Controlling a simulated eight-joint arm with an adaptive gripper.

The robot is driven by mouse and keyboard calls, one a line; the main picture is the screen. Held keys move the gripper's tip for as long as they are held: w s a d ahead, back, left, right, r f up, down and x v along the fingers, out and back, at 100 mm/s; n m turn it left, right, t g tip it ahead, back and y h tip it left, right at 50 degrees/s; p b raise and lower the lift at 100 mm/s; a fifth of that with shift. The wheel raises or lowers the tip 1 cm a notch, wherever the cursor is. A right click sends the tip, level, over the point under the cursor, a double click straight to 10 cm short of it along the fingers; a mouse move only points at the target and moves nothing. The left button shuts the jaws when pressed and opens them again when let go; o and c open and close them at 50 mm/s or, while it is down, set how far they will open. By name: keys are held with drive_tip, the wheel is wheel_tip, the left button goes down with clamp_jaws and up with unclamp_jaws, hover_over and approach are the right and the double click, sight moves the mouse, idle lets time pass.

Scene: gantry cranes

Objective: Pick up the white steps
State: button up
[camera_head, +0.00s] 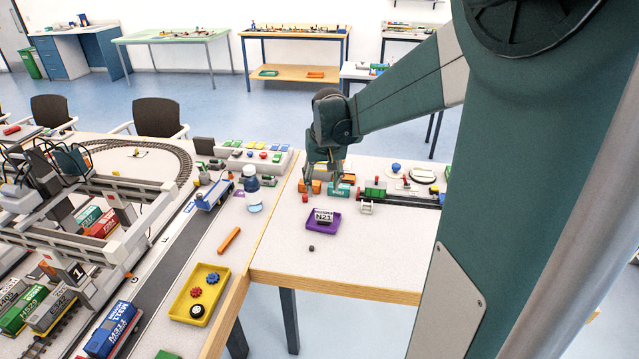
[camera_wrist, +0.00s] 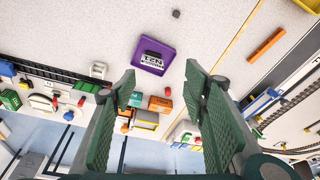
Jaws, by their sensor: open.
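The white steps (camera_head: 367,207) are a small white stepped piece standing on the table, just right of a purple tray (camera_head: 309,227). In the wrist view the steps (camera_wrist: 98,70) are left of the tray and outside the space between my fingers. My gripper (camera_head: 323,178) is open and empty above the table, to the left of and behind the steps. In the wrist view its two green fingers (camera_wrist: 160,82) are spread wide.
A dark labelled block (camera_head: 323,216) lies in the tray. Orange (camera_head: 312,187) and teal (camera_head: 340,190) containers stand beneath my gripper. A green train wagon (camera_head: 373,193) is close behind the steps. The table's front right is clear.

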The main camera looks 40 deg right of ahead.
drive_tip(key=w+d+f+m+g+p, duration=0.1)
drive_tip(key=w+d+f, duration=0.15)
drive_tip(key=d, duration=0.45)
drive_tip(key=w+d+f+m+p, duration=0.1)
drive_tip(key=d+f, duration=0.3)
drive_tip(key=d, duration=0.3)
drive_tip(key=m+g+y+p, duration=0.1)
drive_tip(key=p, duration=0.1)
approach(367, 208)
drive_tip(key=shift+w+a+f, duration=0.1)
drive_tip(key=shift+w, duration=0.05)
drive_tip(key=shift+f, duration=1.3)
drive_tip(key=shift+f+b, duration=0.85)
drive_tip(key=shift+f, duration=1.8)
drive_tip(key=c, duration=0.9)
